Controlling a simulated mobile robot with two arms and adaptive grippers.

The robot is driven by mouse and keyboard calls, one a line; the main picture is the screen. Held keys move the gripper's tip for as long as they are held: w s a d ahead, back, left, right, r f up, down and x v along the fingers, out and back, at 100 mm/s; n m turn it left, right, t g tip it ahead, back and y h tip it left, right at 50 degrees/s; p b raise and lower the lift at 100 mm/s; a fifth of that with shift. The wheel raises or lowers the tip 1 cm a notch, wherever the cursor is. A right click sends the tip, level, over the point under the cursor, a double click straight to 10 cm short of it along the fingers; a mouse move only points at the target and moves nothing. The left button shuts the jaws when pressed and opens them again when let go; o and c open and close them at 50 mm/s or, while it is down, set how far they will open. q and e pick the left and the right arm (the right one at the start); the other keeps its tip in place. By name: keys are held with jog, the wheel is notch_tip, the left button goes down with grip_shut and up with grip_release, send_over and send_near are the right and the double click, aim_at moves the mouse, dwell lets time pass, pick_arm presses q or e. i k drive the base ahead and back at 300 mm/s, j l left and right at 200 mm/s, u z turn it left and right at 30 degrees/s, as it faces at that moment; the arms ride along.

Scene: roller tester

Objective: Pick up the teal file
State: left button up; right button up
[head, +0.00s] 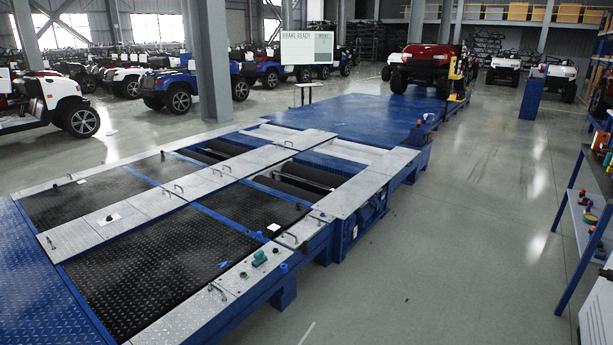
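A small teal object (258,258) lies on the light metal edge plate of the roller tester, at the lower middle of the head view. It is too small to tell for sure that it is the file. Neither of my grippers is in view, and nothing is seen touching the teal object.
The roller tester (150,255) has raised metal handles and open roller gaps. A small blue piece (284,267) and a white card (273,227) lie near the teal object. A blue shelf rack (568,275) with small items stands at right.

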aim_at(259, 255)
jog(key=i+l+z, duration=0.2)
jog(key=i, duration=1.2)
jog(key=j, duration=0.1)
